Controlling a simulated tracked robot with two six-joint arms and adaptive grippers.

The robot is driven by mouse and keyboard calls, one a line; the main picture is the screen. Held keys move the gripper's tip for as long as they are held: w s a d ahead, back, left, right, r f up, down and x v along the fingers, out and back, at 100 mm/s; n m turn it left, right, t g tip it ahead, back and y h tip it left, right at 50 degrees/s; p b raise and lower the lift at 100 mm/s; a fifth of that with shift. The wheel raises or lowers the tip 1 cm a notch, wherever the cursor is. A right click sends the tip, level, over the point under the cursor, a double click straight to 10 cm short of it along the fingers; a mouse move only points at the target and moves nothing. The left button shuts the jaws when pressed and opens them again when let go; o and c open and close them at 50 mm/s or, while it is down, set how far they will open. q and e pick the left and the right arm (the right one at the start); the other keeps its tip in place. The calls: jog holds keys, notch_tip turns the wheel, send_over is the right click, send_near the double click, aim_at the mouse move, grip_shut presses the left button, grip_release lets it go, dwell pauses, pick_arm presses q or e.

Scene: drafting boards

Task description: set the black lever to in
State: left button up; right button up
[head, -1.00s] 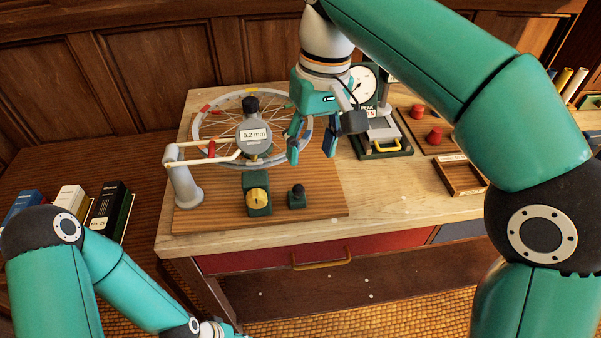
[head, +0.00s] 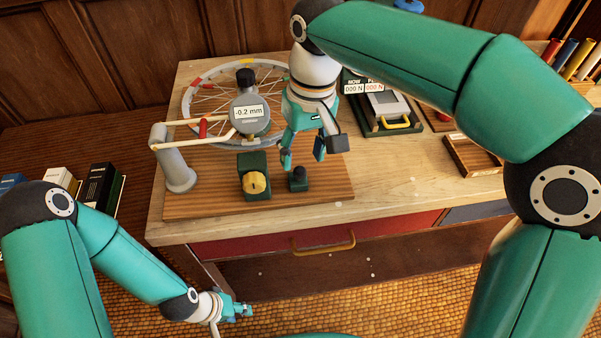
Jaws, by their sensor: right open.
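The black lever (head: 299,174) appears as a short black knob on a small dark green block at the front of the wooden board. No "in" marking is readable. My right gripper (head: 302,160) is open and points down just above and behind it. Its fingers sit to either side of the knob in the picture; I cannot tell whether they touch it. My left gripper (head: 240,311) is low at the bottom, away from the bench, and too small to read.
A yellow dial (head: 255,183) on a green block stands just left of the lever. Behind it are a gauge reading -0.2 mm (head: 249,113), a spoked wheel (head: 195,83) and a grey post (head: 175,165). A force tester (head: 388,108) stands right. The bench front right is clear.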

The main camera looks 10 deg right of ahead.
aim_at(301, 168)
jog(key=shift+a+f, duration=0.15)
jog(key=shift+f, duration=1.25)
jog(key=shift+a+f, duration=0.1)
jog(key=shift+f, duration=1.25)
grip_shut()
